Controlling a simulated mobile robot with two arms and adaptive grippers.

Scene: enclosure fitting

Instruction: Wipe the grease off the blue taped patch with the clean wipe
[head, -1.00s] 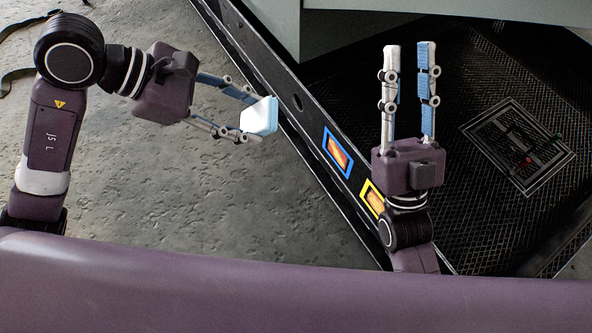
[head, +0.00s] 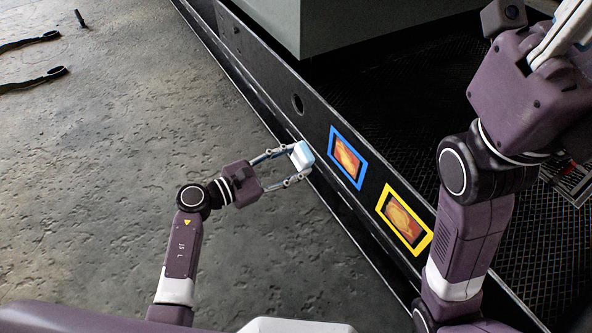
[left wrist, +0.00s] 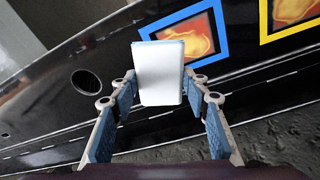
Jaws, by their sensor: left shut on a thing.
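The blue taped patch (head: 347,157) is on the dark side wall, with an orange-brown grease smear inside its tape frame. It also shows in the left wrist view (left wrist: 206,32), where the wipe hides its left part. My left gripper (head: 297,166) is shut on the wipe (head: 302,154), a pale block with a white face and light blue edges. The wipe is just left of the patch in the head view, with a small gap between them in the picture. In the left wrist view the wipe (left wrist: 161,75) sits between the fingertips. My right gripper (head: 562,35) is cut off at the upper right.
A yellow taped patch (head: 405,219) with a similar smear is lower right on the same wall. A round hole (head: 297,104) is in the wall to the upper left. My right arm hangs over the mesh floor.

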